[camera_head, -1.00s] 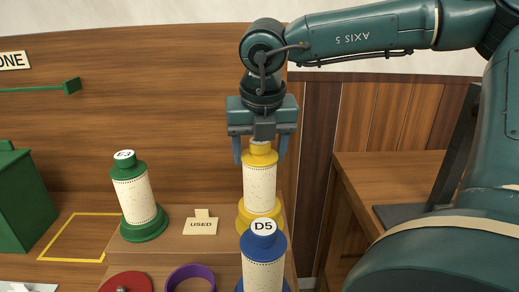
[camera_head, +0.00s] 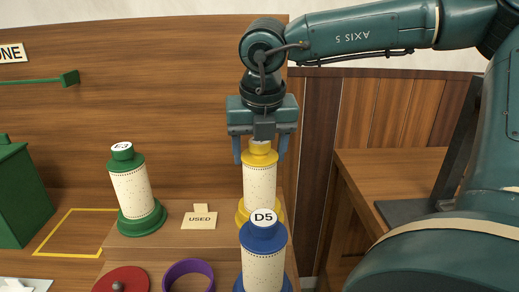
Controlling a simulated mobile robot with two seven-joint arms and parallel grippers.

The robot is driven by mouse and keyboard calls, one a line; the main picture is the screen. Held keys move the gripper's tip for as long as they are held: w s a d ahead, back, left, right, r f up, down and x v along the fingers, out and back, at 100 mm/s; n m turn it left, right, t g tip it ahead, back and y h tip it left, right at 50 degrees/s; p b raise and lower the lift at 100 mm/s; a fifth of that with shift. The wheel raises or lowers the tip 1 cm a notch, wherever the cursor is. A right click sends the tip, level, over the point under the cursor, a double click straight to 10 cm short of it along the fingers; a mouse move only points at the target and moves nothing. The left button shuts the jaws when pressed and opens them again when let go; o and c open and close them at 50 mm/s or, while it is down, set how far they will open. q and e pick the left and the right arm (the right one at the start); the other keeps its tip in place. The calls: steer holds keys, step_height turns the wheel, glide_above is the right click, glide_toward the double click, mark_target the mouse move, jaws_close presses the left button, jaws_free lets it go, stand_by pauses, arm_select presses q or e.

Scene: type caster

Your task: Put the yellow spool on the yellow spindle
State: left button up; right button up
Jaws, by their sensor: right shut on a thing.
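The yellow spool (camera_head: 260,186), with a cream wound body and yellow flanges, stands upright at the right end of the wooden shelf. My right gripper (camera_head: 260,157) points down over it, with its fingers on either side of the yellow top flange, and is shut on it. The spool's lower flange is partly hidden behind the blue spool (camera_head: 263,268), labelled D5. I cannot make out a yellow spindle. My left gripper is not in view.
A green spool (camera_head: 132,189) stands on the shelf (camera_head: 165,239) left of a USED card (camera_head: 199,221). A red disc (camera_head: 121,280) and purple ring (camera_head: 189,277) lie in front. A green bar (camera_head: 40,81) sticks out at upper left. A yellow outlined square (camera_head: 82,211) is empty.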

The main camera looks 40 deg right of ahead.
steer(key=shift+f+b, duration=0.4)
steer(key=o, duration=1.6)
steer(key=shift+r+p, duration=1.5)
steer(key=shift+r, duration=1.55)
